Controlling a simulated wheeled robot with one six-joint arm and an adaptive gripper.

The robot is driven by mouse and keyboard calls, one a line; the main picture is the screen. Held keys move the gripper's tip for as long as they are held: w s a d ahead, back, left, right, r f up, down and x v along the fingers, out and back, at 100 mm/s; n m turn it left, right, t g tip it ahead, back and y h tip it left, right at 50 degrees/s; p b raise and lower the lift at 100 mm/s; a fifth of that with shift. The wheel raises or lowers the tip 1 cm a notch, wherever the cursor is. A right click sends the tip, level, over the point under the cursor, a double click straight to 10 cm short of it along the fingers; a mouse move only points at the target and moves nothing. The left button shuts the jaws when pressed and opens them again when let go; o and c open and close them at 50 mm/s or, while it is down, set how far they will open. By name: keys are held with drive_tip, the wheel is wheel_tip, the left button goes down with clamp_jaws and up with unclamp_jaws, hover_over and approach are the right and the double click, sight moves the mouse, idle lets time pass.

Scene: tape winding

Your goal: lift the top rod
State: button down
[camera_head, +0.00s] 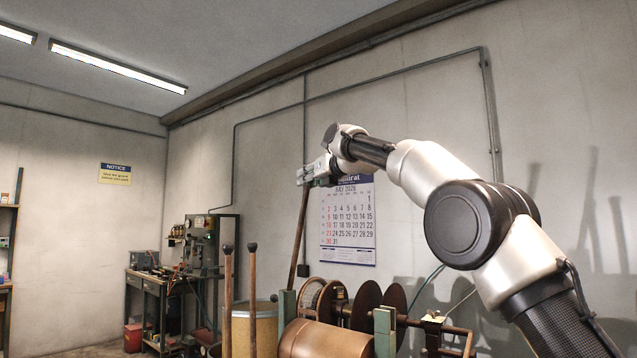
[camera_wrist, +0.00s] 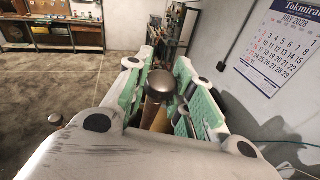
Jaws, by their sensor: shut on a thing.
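A long brown rod (camera_head: 299,236) stands slightly tilted, its upper end in my gripper (camera_head: 304,178). My gripper is shut on the rod near its top. In the wrist view the rod's dark round knob (camera_wrist: 161,83) shows between the green-padded fingers. The rod's lower end runs down by a green post (camera_head: 287,304) of the winding machine; whether it touches anything there I cannot tell. Two more upright rods with dark knobs, a left one (camera_head: 227,300) and a right one (camera_head: 252,300), stand to the left of it.
The winding machine has a copper-coloured drum (camera_head: 322,340) and dark discs (camera_head: 366,303) below my arm. A wall calendar (camera_head: 348,222) hangs close behind the held rod. A green workbench (camera_head: 150,284) stands at the far left.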

drive_tip(key=shift+w+a, duration=0.35)
drive_tip(key=shift+a, duration=0.25)
drive_tip(key=shift+w+a, duration=0.35)
drive_tip(key=shift+a, duration=0.2)
drive_tip(key=c, duration=1.2)
unclamp_jaws()
drive_tip(key=shift+a, duration=0.1)
drive_tip(key=shift+o, duration=0.2)
drive_tip(key=shift+d+r, duration=0.15)
drive_tip(key=shift+d, duration=0.05)
